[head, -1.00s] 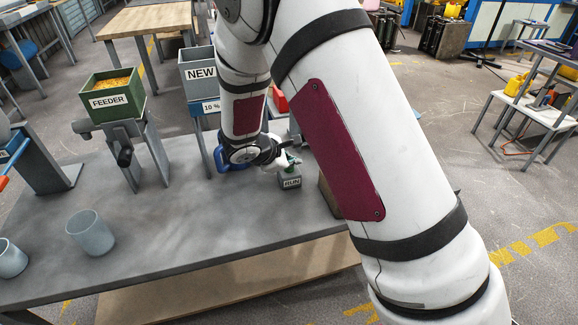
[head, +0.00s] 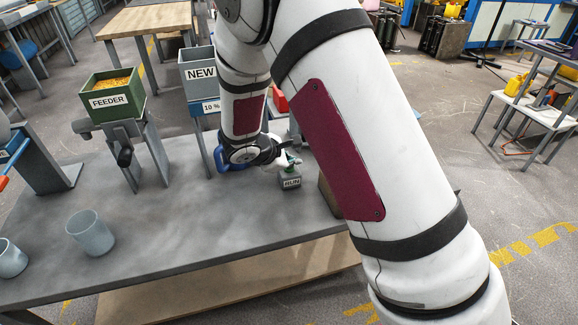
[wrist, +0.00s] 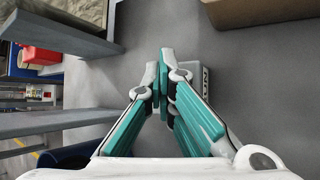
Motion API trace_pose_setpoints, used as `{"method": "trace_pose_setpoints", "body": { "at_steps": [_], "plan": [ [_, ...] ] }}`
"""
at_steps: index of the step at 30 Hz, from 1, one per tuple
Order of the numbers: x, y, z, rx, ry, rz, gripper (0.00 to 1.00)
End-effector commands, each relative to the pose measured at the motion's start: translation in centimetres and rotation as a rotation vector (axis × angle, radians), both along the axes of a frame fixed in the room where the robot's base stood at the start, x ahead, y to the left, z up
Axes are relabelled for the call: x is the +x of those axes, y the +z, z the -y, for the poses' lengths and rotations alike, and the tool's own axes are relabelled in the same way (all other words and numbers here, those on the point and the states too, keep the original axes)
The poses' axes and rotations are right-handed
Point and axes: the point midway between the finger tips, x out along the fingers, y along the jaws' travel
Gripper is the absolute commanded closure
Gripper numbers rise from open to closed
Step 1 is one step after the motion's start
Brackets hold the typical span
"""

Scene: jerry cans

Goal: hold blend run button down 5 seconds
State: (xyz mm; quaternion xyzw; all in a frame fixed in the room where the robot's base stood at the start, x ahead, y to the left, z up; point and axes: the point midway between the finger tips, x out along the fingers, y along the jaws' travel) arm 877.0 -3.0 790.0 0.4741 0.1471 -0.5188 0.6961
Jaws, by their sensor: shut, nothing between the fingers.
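The small grey run box (head: 291,183) stands on the grey bench, its label facing the head camera. In the wrist view the run box (wrist: 203,76) is partly hidden behind my right-hand finger. My gripper (head: 293,163) is at the top of the box, fingers pointing down. In the wrist view my gripper (wrist: 160,66) has its teal-padded fingers shut together with nothing between them. The button itself is hidden by the fingers, so I cannot tell whether they touch it or press it.
A brown box (head: 328,194) stands close right of the run box. The green FEEDER (head: 110,97) and a pale cup (head: 90,233) are further left.

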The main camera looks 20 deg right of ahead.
Motion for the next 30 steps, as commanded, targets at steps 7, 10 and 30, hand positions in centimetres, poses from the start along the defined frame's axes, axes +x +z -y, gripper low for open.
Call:
{"method": "trace_pose_setpoints", "body": {
  "at_steps": [7,10,30],
  "plan": [
    [0.0,-0.1,0.0,0.0,0.0,-0.001,1.0],
    [0.0,-0.1,0.0,0.0,0.0,-0.001,1.0],
    [0.0,2.0,0.0,0.0,0.0,0.0,1.0]
  ]
}}
